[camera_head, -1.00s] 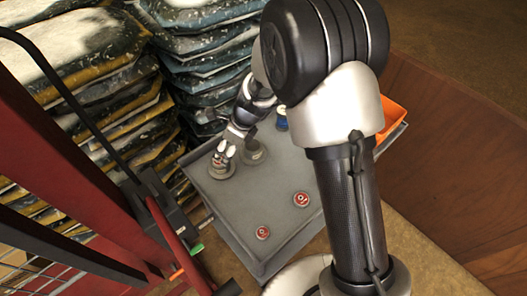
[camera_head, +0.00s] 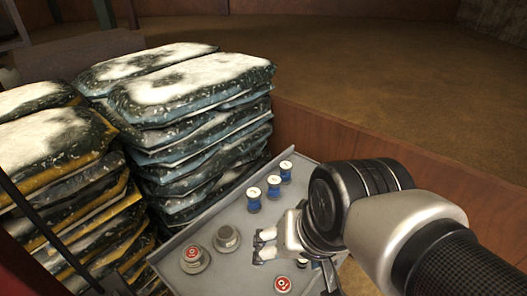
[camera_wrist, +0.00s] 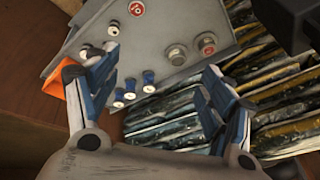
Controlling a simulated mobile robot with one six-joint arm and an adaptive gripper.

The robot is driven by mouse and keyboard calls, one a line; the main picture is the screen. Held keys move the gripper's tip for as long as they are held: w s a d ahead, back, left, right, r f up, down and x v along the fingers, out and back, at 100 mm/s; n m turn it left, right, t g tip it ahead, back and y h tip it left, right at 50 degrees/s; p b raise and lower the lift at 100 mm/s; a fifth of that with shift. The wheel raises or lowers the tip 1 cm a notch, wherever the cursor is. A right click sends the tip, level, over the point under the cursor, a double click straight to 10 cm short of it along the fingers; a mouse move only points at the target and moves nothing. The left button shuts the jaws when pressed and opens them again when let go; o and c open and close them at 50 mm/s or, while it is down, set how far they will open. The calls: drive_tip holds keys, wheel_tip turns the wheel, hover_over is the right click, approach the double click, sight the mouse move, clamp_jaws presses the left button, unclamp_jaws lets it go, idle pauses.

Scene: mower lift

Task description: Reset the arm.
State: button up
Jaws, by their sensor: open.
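My gripper (camera_head: 265,245) is above the grey tray (camera_head: 222,213) in the head view, with my arm reaching in from the lower right. In the wrist view my gripper (camera_wrist: 160,68) has its two fingers spread wide, with nothing between them. The tray (camera_wrist: 105,30) shows beyond the fingers. I cannot tell the exact height of the fingertips over the tray.
On the tray stand several blue spools (camera_head: 254,199), a red-topped grey piece (camera_head: 192,258) and a plain grey one (camera_head: 227,239). A red-topped piece (camera_head: 283,285) is near my gripper. Stacked bags (camera_head: 190,110) rise beside the tray. An orange bin (camera_wrist: 58,80) shows in the wrist view.

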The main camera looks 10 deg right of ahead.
drive_tip(key=s+d+n, duration=0.1)
drive_tip(key=s, duration=0.1)
drive_tip(key=s+d+n+h, duration=0.1)
drive_tip(key=s, duration=0.1)
drive_tip(key=shift+d+n, duration=0.3)
drive_tip(key=shift+d, duration=0.05)
drive_tip(key=shift+w, duration=0.1)
drive_tip(key=shift+f+b, duration=1.2)
drive_tip(key=shift+f, duration=0.05)
